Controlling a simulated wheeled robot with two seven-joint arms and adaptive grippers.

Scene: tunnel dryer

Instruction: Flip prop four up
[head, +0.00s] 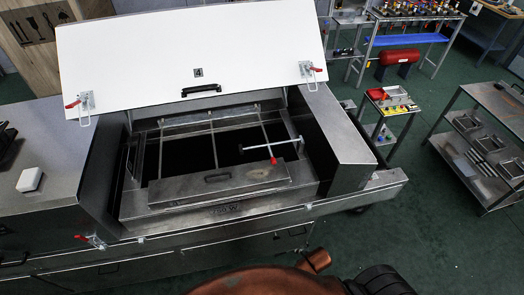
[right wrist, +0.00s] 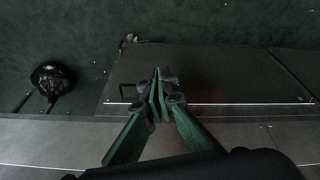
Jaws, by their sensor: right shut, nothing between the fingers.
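The white lid marked 4 (head: 190,55) stands raised over the dryer's open bay in the head view. A pale rod with a crossbar, which looks like prop four (head: 258,146), lies low across the right part of the opening. A red tip (head: 273,160) shows beside it, near the front panel. The rod does not reach up to the lid. My right gripper (right wrist: 158,85) is shut and empty in the right wrist view, above the grey metal front of a machine. My left gripper is not in view.
Red-handled latches (head: 307,70) sit at the lid's lower corners. The bay's metal front panel (head: 218,184) has a handle. A grey side housing (head: 338,140) borders the opening at right. Carts and a bench stand farther right, with green floor between.

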